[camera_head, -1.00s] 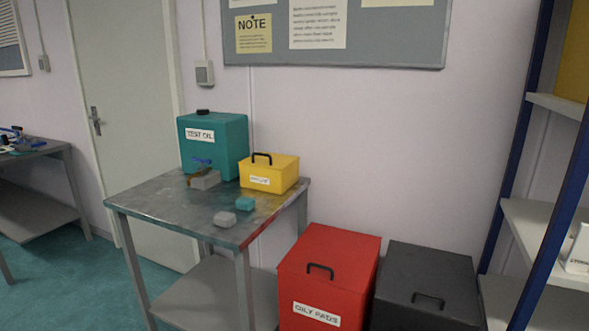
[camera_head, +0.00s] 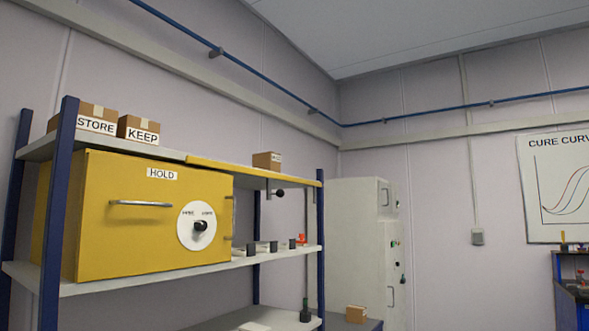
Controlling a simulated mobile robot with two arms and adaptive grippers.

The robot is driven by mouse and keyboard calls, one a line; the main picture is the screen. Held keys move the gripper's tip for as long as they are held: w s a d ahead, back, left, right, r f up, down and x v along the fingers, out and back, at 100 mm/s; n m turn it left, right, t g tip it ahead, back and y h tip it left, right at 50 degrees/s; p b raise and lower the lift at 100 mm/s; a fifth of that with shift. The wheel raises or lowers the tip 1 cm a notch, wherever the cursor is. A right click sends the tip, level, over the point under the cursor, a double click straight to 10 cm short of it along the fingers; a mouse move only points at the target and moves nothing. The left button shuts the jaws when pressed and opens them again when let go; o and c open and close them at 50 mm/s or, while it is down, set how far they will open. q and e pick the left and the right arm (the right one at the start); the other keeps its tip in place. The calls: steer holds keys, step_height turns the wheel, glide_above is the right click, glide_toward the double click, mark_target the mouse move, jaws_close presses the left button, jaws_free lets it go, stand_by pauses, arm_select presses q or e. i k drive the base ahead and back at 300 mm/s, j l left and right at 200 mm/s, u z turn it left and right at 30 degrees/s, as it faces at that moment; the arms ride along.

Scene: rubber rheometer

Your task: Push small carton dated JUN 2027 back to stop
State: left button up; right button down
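A small brown carton (camera_head: 266,161) sits on the yellow-edged right part of the rack's top shelf (camera_head: 247,172). Whether either carton touches a stop cannot be seen. Neither of my grippers is in view.
Cartons marked STORE (camera_head: 96,125) and KEEP (camera_head: 139,130) stand on the top shelf's left end. A yellow HOLD cabinet (camera_head: 130,225) with a dial fills the shelf below. A dark knob (camera_head: 280,193) hangs under the top shelf. A pale cabinet (camera_head: 355,250) stands behind.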

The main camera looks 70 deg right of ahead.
mark_target(269, 161)
steer(key=z, duration=2.2)
steer(key=u, duration=0.7)
steer(key=i+l+u, duration=0.1)
steer(key=l+u, duration=0.9)
steer(key=l, duration=0.25)
steer(key=i, duration=0.05)
